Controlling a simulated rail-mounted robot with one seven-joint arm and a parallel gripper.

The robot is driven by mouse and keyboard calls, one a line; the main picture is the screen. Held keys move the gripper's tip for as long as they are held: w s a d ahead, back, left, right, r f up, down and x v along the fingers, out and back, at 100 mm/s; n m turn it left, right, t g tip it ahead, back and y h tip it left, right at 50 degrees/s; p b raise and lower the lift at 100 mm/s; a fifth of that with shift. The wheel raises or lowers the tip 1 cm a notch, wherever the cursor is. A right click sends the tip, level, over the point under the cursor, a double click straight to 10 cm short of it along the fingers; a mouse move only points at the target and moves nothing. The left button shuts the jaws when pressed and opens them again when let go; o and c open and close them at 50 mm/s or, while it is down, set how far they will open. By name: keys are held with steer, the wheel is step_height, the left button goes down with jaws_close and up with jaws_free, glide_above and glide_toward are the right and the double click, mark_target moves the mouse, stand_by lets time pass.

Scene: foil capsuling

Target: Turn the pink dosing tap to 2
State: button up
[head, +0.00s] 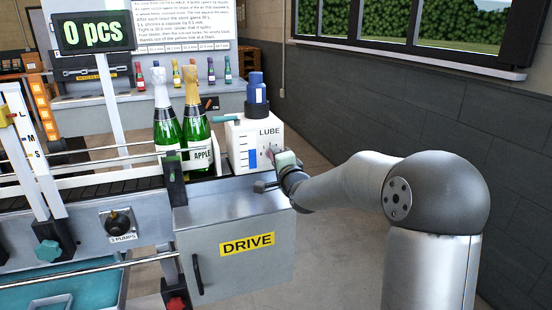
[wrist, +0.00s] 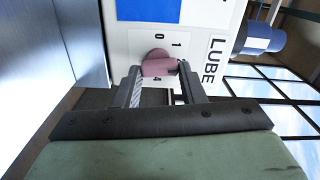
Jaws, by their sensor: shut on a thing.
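The pink dosing tap (wrist: 157,65) sits on the front of the white LUBE box (wrist: 120,43), between my gripper's fingertips (wrist: 160,69). In the wrist view the fingers are shut on it from both sides. The marks 0, 1 and 4 show around the tap in this turned view. No 2 is readable, and I cannot tell which mark the tap points to. In the head view the LUBE box (head: 240,150) stands on the machine, and my gripper (head: 276,158) is at its right face, hiding most of the tap.
Two green bottles (head: 183,140) stand just left of the LUBE box. A blue-capped part (head: 257,88) tops the box. The grey DRIVE cabinet (head: 215,240) is below, with a small handle (head: 265,187) near my gripper. A grey wall (head: 400,110) is on the right.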

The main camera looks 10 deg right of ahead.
steer(key=shift+m, duration=0.6)
steer(key=o, duration=1)
steer(key=s, duration=0.5)
steer(key=s+d, duration=0.1)
steer(key=s, duration=0.5)
steer(key=s+d+p, duration=0.1)
steer(key=s, duration=0.5)
steer(key=shift+s+d, duration=0.15)
steer(key=shift+d, duration=0.05)
